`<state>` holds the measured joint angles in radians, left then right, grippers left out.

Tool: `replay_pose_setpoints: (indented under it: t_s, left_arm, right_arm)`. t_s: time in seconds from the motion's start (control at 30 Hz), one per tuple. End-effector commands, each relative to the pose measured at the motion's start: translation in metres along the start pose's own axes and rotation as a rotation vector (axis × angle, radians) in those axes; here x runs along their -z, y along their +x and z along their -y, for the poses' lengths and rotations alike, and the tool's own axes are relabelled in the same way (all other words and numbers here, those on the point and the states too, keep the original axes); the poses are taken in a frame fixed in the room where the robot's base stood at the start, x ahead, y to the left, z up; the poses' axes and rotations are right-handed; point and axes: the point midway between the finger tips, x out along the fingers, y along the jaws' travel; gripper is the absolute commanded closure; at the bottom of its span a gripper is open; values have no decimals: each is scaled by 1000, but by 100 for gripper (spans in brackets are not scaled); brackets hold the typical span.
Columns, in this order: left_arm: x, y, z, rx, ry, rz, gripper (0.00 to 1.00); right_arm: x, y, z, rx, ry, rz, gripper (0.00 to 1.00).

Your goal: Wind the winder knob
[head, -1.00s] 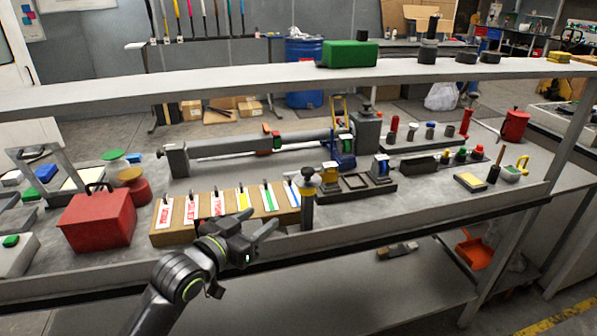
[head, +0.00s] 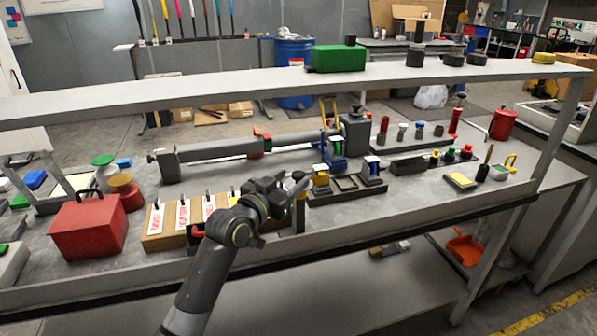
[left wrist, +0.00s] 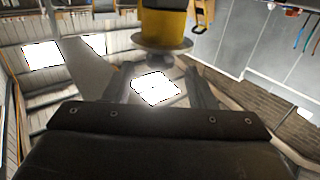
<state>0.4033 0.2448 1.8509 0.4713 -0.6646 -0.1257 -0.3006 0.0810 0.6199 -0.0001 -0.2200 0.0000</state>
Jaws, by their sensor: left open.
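A short post (head: 300,215) stands at the front of the bench and carries a knob (head: 299,177) on top. I take this for the winder knob. My left gripper (head: 290,187) is open beside the top of the post and partly covers it. In the left wrist view, a yellow cylinder (left wrist: 163,28) ends in a wide flange and a small dark knob (left wrist: 158,61). The open fingers (left wrist: 158,75) lie to either side of that knob. I cannot tell whether they touch it. My right gripper is not in view.
A tag-covered wooden block (head: 165,240) and a red box (head: 88,228) stand left of the post. A dark fixture (head: 346,192) with small yellow and blue parts is close on the right. The shelf (head: 200,90) runs above the bench.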

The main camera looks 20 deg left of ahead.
Motion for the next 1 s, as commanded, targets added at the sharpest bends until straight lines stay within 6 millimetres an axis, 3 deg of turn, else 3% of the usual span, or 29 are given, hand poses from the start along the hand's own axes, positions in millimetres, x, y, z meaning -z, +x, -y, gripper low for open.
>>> replay_pose_setpoints:
  t_s: [0.3,0.7,1.0]
  left_arm:
    - [1,35,-1,-1,-2,-1,49]
    - [0,40,0,-1,0,0,49]
    - [0,40,0,0,0,0,86]
  right_arm:
    - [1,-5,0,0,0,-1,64]
    - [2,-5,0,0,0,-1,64]
    - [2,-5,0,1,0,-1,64]
